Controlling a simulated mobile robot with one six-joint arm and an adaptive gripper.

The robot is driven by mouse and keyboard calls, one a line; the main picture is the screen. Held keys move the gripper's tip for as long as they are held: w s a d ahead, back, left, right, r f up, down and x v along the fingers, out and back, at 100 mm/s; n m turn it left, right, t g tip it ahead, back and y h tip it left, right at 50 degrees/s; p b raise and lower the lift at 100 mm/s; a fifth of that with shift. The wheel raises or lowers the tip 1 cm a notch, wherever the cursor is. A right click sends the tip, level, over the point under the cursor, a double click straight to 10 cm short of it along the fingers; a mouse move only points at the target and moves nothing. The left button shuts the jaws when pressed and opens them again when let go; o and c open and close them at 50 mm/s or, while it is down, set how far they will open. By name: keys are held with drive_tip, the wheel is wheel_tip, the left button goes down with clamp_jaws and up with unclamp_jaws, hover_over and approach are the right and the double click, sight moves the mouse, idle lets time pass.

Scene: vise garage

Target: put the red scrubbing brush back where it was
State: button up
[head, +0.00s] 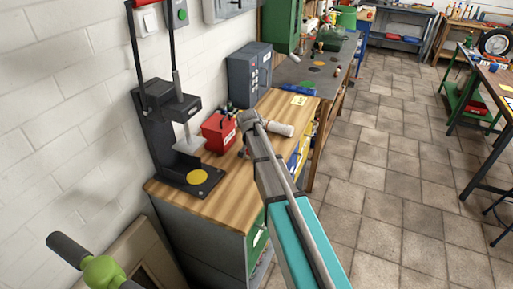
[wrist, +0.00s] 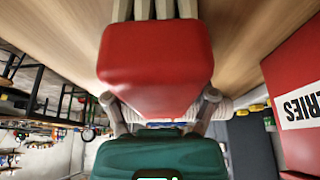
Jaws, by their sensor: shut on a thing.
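The red scrubbing brush (wrist: 155,65) shows large in the wrist view, with its red block nearest me and pale bristles beyond it at the top edge. My gripper (wrist: 158,97) has one finger on each side of the red block and is shut on it. The wooden bench top (wrist: 240,30) lies behind the bristles; I cannot tell whether they touch it. In the head view my arm reaches over the wooden bench (head: 222,203), and the brush and fingers are mostly hidden there.
A red box (wrist: 298,85) with lettering stands close to the right of the brush in the wrist view; it also shows in the head view (head: 217,133). A black press (head: 160,120) stands at the left, a grey cabinet (head: 247,75) behind. The bench front is clear.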

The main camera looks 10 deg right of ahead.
drive_tip(key=shift+f, duration=0.1)
drive_tip(key=o, duration=0.9)
drive_tip(key=p+v, duration=1.1)
drive_tip(key=v, duration=0.1)
drive_tip(key=shift+d, duration=0.1)
idle(0.9)
drive_tip(key=s+d+n+g+y, duration=0.1)
drive_tip(key=s+n, duration=0.1)
drive_tip(key=s, duration=0.6)
drive_tip(key=s+n+g+y, duration=0.1)
drive_tip(key=s+n, duration=0.1)
drive_tip(key=s, duration=0.6)
drive_tip(key=s+d+f+n+g, duration=0.1)
drive_tip(key=s+n, duration=0.2)
drive_tip(key=s, duration=0.6)
drive_tip(key=shift+s+d+f+g+y, duration=0.1)
drive_tip(key=shift+d+g+y, duration=0.25)
drive_tip(key=shift+g+y, duration=0.05)
